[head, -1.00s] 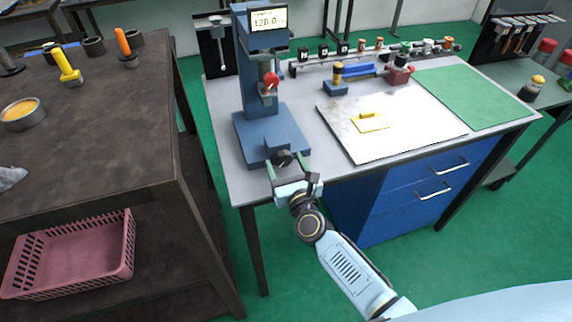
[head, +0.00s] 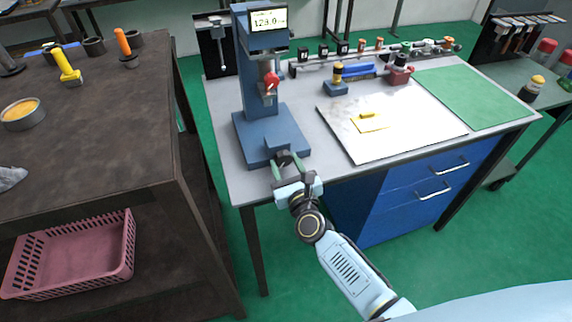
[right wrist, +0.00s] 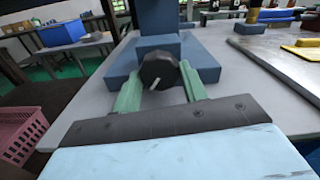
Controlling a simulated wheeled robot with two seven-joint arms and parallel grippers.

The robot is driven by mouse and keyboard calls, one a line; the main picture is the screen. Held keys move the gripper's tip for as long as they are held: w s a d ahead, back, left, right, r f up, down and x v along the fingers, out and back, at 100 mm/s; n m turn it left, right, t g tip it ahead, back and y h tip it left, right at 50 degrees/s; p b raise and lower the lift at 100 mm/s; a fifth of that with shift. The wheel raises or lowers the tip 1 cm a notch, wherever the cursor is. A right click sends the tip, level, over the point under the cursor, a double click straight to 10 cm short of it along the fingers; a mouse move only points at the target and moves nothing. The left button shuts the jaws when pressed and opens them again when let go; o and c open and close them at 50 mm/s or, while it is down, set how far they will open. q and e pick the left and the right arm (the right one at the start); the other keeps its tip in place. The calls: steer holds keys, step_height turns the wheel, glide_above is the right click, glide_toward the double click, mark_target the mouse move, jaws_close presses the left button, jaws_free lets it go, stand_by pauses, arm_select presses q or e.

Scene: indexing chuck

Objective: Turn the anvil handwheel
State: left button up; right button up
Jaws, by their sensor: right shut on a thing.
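The anvil handwheel (head: 284,158) is a dark, ribbed knob on the front of the blue press base (head: 257,140). In the right wrist view, the knob (right wrist: 158,68) sits between the two green fingers and shows a pale line pointing down and left. My right gripper (head: 287,166) is shut on the knob from the front. The fingers hide part of its sides. The press has a lit display (head: 268,19) at its top and a red part (head: 271,81) below it. My left gripper is not in view.
The press stands at the left of a grey bench. A brown table (head: 95,130) and a pink basket (head: 75,250) are at left.

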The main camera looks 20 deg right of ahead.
steer(key=n, duration=0.4)
steer(key=n+p, duration=0.1)
steer(key=n, duration=0.3)
steer(key=shift+d, duration=0.1)
steer(key=n, duration=0.3)
steer(key=shift+r+n+p, duration=0.1)
steer(key=shift+n+p, duration=0.3)
steer(key=n+p, duration=0.1)
steer(key=n, duration=0.2)
steer(key=shift+n, duration=0.3)
steer(key=n+p, duration=0.1)
steer(key=n, duration=0.3)
steer(key=shift+r, duration=0.1)
steer(key=n+p, duration=0.1)
steer(key=n, duration=0.3)
steer(key=n+p, duration=0.1)
steer(key=n, duration=0.2)
steer(key=shift+n, duration=0.4)
steer(key=n, duration=0.3)
steer(key=shift+n, duration=0.3)
steer(key=n, duration=0.5)
steer(key=shift+p, duration=0.4)
steer(key=n, duration=0.5)
steer(key=shift+a, duration=0.2)
steer(key=n+b, duration=0.1)
steer(key=n, duration=0.4)
steer(key=shift+b, duration=0.35)
steer(key=n+b, duration=0.1)
steer(key=n, duration=0.4)
steer(key=shift+b, duration=0.35)
